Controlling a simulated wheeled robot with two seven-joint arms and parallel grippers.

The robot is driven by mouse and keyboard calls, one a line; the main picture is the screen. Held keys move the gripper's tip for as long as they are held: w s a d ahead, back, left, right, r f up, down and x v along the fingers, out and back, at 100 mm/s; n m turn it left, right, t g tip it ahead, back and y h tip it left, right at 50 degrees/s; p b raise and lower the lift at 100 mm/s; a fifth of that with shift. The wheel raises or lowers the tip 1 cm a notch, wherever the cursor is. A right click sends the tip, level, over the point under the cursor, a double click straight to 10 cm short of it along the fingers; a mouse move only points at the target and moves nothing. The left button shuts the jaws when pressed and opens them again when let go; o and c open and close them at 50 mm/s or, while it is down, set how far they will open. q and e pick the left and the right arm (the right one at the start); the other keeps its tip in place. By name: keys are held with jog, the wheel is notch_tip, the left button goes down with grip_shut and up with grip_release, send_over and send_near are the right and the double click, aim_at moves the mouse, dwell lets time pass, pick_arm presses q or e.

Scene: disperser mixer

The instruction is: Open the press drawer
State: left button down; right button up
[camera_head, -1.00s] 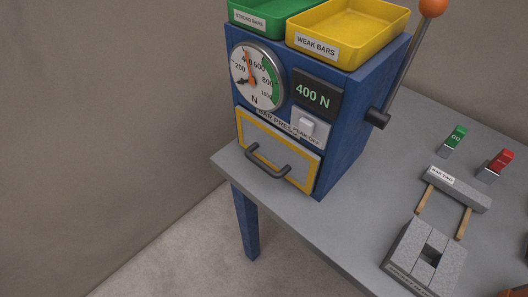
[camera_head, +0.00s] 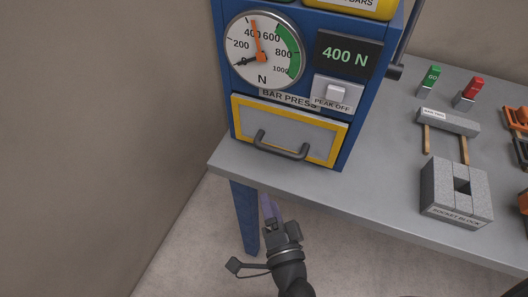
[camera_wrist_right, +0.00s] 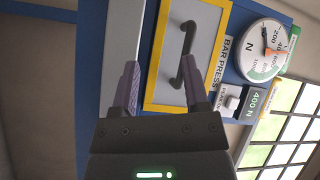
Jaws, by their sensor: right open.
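The press drawer (camera_head: 318,133) is a grey front panel with a yellow frame, low on the blue bar press (camera_head: 355,120). It sits flush and closed. Its dark bar handle (camera_head: 282,150) runs across the front. My right gripper (camera_head: 268,207) is below and in front of the handle, apart from it, beyond the table's front edge. In the right wrist view the open, empty fingers (camera_wrist_right: 160,65) point at the drawer front (camera_wrist_right: 207,55), and the handle (camera_wrist_right: 184,55) shows between them, nearer the right finger. My left gripper is out of view.
The press stands at the left end of a grey table (camera_head: 385,200). A gauge (camera_head: 264,50) and a switch (camera_head: 337,93) sit above the drawer.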

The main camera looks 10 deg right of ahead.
aim_at(277, 148)
jog(key=w+d+r+m+h, duration=0.1)
jog(key=w+m, duration=0.1)
jog(key=w, duration=0.1)
jog(key=w+d+r+m+h, duration=0.1)
jog(key=w+r+m+h, duration=0.1)
jog(key=w, duration=0.1)
jog(key=w+d+r+m+t+h, duration=0.1)
jog(key=w+r+m, duration=0.1)
jog(key=w, duration=0.1)
jog(key=shift+w+d+r+b, duration=0.15)
jog(key=shift+w+r+b, duration=0.1)
jog(key=shift+w+b, duration=0.15)
grip_shut()
dwell(1.0)
